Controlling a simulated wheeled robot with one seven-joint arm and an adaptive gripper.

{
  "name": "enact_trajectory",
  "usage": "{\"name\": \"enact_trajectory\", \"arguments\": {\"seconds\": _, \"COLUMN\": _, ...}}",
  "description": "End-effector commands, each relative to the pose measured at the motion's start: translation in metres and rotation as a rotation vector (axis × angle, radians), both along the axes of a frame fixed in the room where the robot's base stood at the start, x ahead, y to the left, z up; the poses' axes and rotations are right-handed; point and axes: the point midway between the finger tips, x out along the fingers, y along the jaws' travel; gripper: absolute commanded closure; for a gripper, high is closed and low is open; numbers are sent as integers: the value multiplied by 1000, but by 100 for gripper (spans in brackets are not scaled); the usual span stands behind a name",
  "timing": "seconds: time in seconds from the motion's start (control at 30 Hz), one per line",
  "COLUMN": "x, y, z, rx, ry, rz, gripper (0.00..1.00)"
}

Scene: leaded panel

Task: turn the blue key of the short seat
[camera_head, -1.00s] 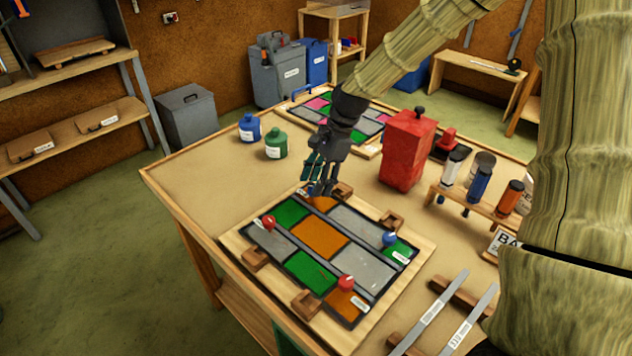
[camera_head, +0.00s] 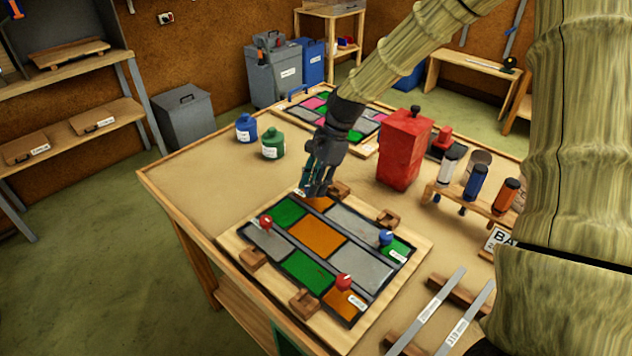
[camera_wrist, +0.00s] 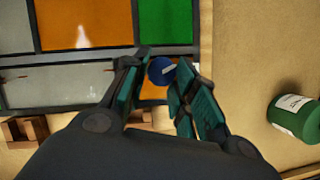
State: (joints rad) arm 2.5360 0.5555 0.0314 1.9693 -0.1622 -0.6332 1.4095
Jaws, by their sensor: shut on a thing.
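The leaded panel (camera_head: 270,242) lies on a wooden board on the bench, with green, orange and grey panes. My gripper (camera_head: 313,190) points down at the panel's far corner. In the wrist view, a round blue key (camera_wrist: 161,70) with a pale mark on top sits between the two fingers (camera_wrist: 164,76), over an orange pane (camera_wrist: 154,92). My gripper is shut on it; in the head view the fingers hide this key. Another blue key (camera_head: 386,237) stands at the panel's right side. Red keys stand at the left (camera_head: 265,221) and near (camera_head: 343,282) corners. The seat labels are too small to read.
Wooden blocks (camera_head: 253,257) stand around the panel. A green bottle (camera_head: 273,145) and a blue bottle (camera_head: 246,128) stand behind it at left. A red container (camera_head: 405,150) and a rack of tubes (camera_head: 465,200) stand at right. Metal strips (camera_head: 428,312) lie at the near right.

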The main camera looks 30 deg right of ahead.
Motion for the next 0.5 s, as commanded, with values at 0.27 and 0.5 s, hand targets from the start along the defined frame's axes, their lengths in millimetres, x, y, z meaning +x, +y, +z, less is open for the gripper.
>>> {"name": "enact_trajectory", "arguments": {"seconds": 0.27, "x": 4, "y": 7, "z": 3, "rx": 1, "ry": -8, "rz": 29, "gripper": 97}}
{"name": "enact_trajectory", "arguments": {"seconds": 0.5, "x": 5, "y": 9, "z": 4, "rx": 1, "ry": -10, "rz": 55, "gripper": 97}}
